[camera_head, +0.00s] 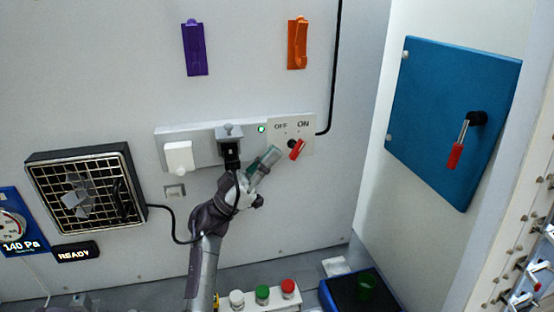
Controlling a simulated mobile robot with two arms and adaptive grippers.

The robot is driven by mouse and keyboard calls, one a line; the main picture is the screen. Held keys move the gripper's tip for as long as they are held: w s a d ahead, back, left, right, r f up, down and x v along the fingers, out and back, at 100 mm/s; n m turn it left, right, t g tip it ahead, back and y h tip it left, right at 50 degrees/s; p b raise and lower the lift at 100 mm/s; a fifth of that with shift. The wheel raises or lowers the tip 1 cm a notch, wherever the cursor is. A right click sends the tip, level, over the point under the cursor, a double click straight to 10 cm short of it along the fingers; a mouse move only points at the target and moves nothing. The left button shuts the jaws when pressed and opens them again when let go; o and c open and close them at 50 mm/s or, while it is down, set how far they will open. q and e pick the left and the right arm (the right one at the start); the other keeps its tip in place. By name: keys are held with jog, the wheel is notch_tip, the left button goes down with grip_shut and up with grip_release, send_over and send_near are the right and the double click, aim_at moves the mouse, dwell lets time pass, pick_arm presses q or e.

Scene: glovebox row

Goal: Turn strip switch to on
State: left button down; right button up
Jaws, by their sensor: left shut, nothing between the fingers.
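The power strip (205,150) is a pale bar on the back wall. Its switch plate at the right end carries the words OFF and ON. A small green-white light (261,128) shows left of OFF. My left gripper (274,153) is shut and empty, just left of the switch, with a small gap to the red handle in the picture. Whether it touches the wall plate I cannot tell. My right gripper is not in view.
A black plug (229,136) sits in the strip above my left wrist, beside a white plug (179,156). A caged fan (87,187) is at left. A blue panel (453,120) with a red-handled lever is at right.

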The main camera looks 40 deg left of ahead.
pick_arm(q)
jog(key=shift+w+d+f+b, duration=0.3)
jog(key=shift+w+d+f, duration=0.25)
jog(key=shift+w, duration=0.15)
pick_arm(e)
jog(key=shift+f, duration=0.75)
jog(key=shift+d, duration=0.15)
